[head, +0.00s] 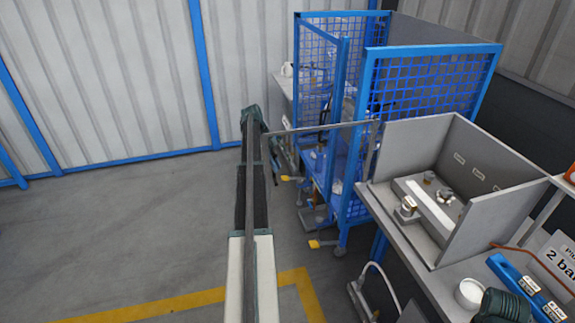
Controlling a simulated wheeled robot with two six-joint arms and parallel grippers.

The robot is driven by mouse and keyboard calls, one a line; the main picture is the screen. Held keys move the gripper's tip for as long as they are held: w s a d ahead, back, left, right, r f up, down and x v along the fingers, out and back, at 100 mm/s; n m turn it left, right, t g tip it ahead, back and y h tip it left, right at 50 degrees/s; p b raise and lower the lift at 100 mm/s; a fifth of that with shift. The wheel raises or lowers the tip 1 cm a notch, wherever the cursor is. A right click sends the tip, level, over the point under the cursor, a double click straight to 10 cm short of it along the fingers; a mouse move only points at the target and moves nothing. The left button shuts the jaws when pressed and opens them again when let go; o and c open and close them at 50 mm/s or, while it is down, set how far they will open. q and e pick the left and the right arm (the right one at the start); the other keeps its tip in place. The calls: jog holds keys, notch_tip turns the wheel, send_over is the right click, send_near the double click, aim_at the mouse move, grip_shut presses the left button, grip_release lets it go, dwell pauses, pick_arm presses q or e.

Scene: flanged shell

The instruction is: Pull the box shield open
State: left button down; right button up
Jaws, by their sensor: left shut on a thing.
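The grey open-topped box (505,215) stands on the bench at the right, with several small metal parts inside. A thin grey bar (320,128), which looks like part of the box shield, reaches left from near the box's far left corner. It stands out over the floor side, in front of the blue cage. My left arm reaches up the middle of the view. My left gripper (266,132) is shut at the bar's left end; the arm partly hides its fingers. My right gripper does not show.
A blue mesh cage (430,85) on casters stands behind the bar. Open grey floor (120,235) with a yellow line (165,309) lies left.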

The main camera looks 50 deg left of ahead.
pick_arm(q)
jog(key=shift+w+a, duration=0.15)
jog(key=shift+a, duration=0.25)
jog(key=c, duration=0.8)
grip_release()
jog(key=shift+w, duration=0.1)
jog(key=p+v, duration=1.2)
jog(key=v, duration=0.1)
jog(key=shift+r+p, duration=0.35)
jog(key=shift+r, duration=0.05)
jog(key=shift+a, duration=0.1)
